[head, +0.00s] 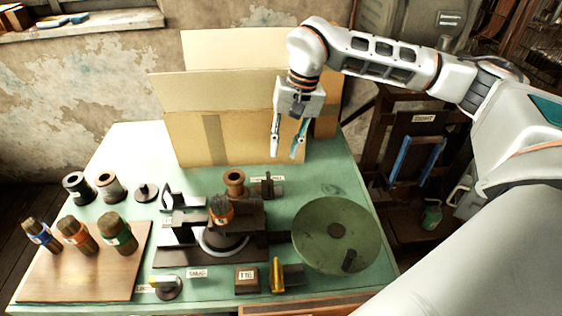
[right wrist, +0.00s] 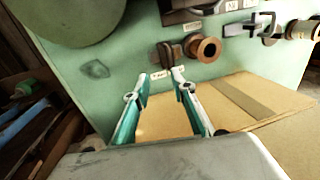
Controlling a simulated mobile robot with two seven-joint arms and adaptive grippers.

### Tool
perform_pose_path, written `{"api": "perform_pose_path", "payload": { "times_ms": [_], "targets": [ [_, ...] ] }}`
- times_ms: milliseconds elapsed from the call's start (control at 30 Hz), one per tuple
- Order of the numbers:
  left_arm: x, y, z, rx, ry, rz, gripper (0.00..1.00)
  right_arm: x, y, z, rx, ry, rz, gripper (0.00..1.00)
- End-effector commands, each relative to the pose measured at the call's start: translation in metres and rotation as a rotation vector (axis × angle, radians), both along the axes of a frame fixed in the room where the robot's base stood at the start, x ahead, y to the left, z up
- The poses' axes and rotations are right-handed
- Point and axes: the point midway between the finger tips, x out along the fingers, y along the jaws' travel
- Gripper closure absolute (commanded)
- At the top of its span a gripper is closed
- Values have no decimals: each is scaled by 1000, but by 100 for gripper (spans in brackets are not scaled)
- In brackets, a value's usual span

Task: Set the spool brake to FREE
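A small dark lever block (head: 267,188), which looks like the spool brake, stands at the back of the green table beside a copper spool (head: 235,183). A white label lies behind it, partly hidden. In the right wrist view the dark brake lever (right wrist: 168,52) stands beside the copper spool (right wrist: 204,49), with white labels near it; I cannot read its setting. My right gripper (head: 285,154) hangs open and empty above and behind the lever. In the right wrist view its fingertips (right wrist: 160,74) are apart, with the lever just beyond them, untouched. My left gripper is not in view.
A green handwheel (head: 321,214) stands right of the lever. The press (head: 190,257) with a brush is in front. Cardboard panels (head: 190,135) stand behind my right gripper. Several brushes stand on a wooden board (head: 62,283) at left. A yellow-tipped knob (head: 168,287) is at the front.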

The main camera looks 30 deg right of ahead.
Motion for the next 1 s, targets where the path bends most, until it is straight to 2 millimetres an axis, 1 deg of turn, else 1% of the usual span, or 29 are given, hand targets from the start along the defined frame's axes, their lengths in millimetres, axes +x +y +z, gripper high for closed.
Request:
{"api": "perform_pose_path", "payload": {
  "times_ms": [33,200,367,633,700,800,900,1000],
  "targets": [
    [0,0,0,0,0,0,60,0,-2,10,0,-3,-1,75],
    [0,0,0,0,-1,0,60,-2,-5,29,0,-2,0,75],
    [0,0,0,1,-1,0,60,-3,-6,36,0,-2,1,75],
    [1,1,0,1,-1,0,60,-3,-6,36,0,-2,1,75],
    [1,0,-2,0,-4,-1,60,1,-3,29,1,-1,2,75],
    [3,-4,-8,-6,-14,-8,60,13,7,8,1,2,5,75],
    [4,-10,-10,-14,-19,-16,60,23,12,-7,0,4,4,75],
    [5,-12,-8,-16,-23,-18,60,26,14,-14,0,4,3,75]
  ]
}}
